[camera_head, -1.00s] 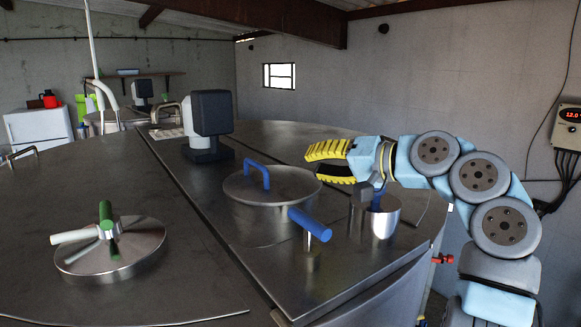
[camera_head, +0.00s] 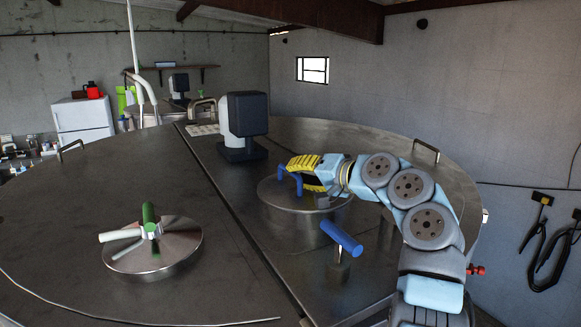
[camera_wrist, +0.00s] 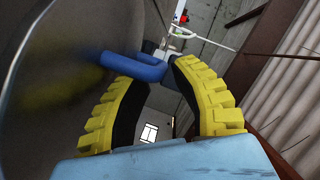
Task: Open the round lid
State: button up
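The round lid (camera_head: 272,198) is a flat metal disc on the tank top, with a blue arched handle (camera_head: 283,183). It lies flat and looks shut. My gripper (camera_head: 292,172) is just above the lid, at the handle. In the wrist view the two yellow ridged fingers (camera_wrist: 160,75) are spread, with a gap between them. The blue handle (camera_wrist: 135,66) reaches from the lid (camera_wrist: 40,75) on the left toward the space between the fingertips.
A blue lever (camera_head: 342,237) on a short post stands in front of the lid. A second round cover (camera_head: 155,262) with green and white bars lies at left. A dark motor unit (camera_head: 245,118) stands behind the lid.

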jog(key=shift+p+x, duration=0.3)
jog(key=shift+x, duration=1.15)
jog(key=shift+c, duration=0.5)
grip_shut()
